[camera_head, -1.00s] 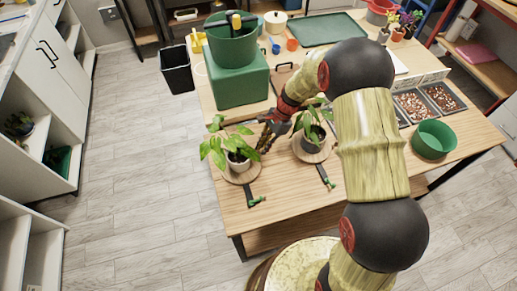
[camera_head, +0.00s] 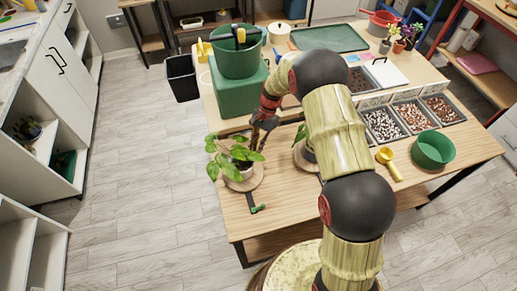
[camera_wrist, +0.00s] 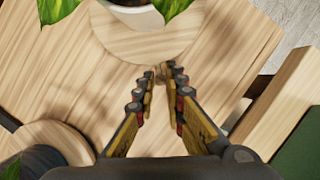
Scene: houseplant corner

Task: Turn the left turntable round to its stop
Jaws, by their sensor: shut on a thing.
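The left turntable (camera_head: 258,183) is a round pale wooden disc bearing a potted plant (camera_head: 240,168) with broad green leaves. In the wrist view its rim (camera_wrist: 145,47) lies just beyond my fingertips. My gripper (camera_wrist: 162,74) is shut on a small peg at that rim; the fingers mostly hide the peg. In the head view my gripper (camera_head: 255,145) reaches down behind the plant. A dark strip with a green end piece (camera_head: 258,209) lies on the table in front of the turntable.
The right turntable (camera_wrist: 55,140) stands close by, partly hidden by my arm in the head view. A large green block (camera_head: 238,92) with a green pot on top stands behind. Gravel trays, a yellow scoop (camera_head: 389,163) and a green bowl (camera_head: 433,149) are on the right.

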